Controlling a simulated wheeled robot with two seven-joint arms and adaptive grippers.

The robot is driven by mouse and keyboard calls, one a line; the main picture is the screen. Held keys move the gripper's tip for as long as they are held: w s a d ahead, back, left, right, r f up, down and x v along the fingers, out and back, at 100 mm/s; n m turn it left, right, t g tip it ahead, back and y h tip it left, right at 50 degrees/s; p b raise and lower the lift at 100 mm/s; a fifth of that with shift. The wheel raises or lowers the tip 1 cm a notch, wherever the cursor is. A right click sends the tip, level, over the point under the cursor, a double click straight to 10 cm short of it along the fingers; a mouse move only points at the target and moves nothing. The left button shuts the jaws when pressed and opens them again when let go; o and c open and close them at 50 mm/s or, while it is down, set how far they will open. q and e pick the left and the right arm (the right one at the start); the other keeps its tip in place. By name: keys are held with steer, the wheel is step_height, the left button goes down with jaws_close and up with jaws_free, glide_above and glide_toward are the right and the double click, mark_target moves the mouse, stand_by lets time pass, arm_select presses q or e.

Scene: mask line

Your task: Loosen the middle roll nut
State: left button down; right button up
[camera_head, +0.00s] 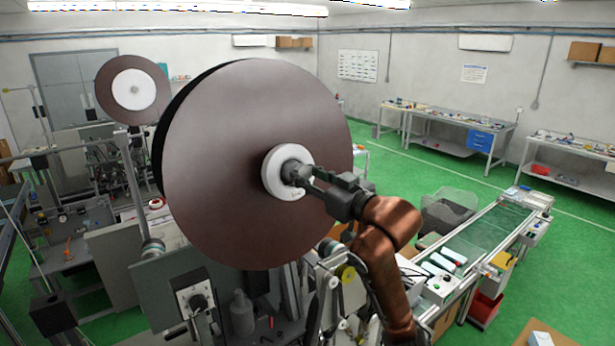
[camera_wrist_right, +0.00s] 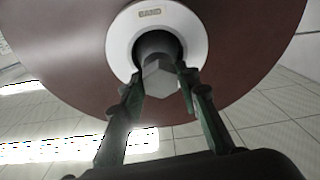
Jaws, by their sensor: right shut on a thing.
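The large brown roll (camera_head: 240,150) stands upright on its shaft in the head view, with a white round hub (camera_head: 270,172) at its centre. The roll nut (camera_wrist_right: 160,76) is a grey hexagon at the hub's middle in the right wrist view, and its dark collar shows behind it. My right gripper (camera_head: 296,174) reaches in from the right and is shut on the nut. In the right wrist view its two fingers (camera_wrist_right: 162,92) lie on either side of the nut. The left gripper is not in view.
A smaller brown roll (camera_head: 133,90) hangs farther back at the left. Machine parts with a dial box (camera_head: 195,298) stand below the large roll. A conveyor (camera_head: 490,232) runs at the right, with a grey crate (camera_head: 448,210) beside it. Green floor (camera_head: 400,165) is open beyond.

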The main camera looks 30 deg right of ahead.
steer(key=shift+n, duration=0.5)
steer(key=o, duration=1.1)
steer(key=shift+o, duration=0.2)
steer(key=shift+s, duration=0.1)
steer(key=s+d, duration=0.1)
steer(key=s, duration=1)
steer(key=shift+s+d, duration=0.2)
steer(key=shift+s, duration=0.2)
